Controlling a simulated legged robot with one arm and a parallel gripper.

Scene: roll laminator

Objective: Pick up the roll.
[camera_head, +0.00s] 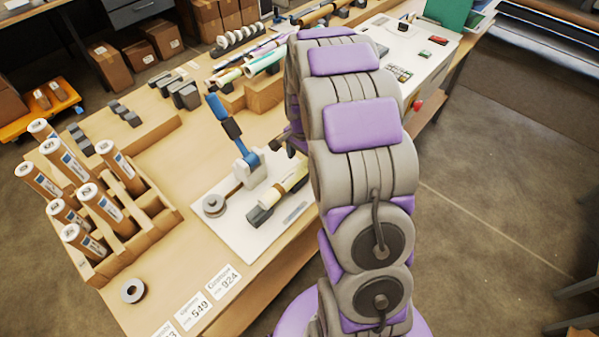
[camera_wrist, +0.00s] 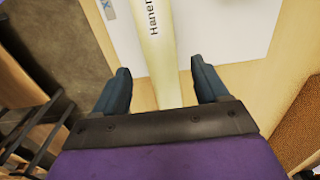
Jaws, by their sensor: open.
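A pale cream roll with dark lettering (camera_wrist: 158,50) runs lengthwise down the wrist view. It passes between the fingers of my gripper (camera_wrist: 163,92), which is open, one dark blue finger on each side with a visible gap. The fingers do not appear to touch the roll. In the head view a pale roll (camera_head: 290,182) lies in a grey holder on a white board (camera_head: 238,222), beside a blue-handled lever device (camera_head: 238,140). My arm hides much of the area behind it there, and I cannot tell for certain that this is the same roll.
A wooden rack (camera_head: 150,215) of upright brown tubes stands at the left of the table. More rolls (camera_head: 262,62) lie on wooden supports farther back. A dark ring (camera_head: 132,291) and number cards (camera_head: 207,300) lie near the front edge. Open floor lies right of the table.

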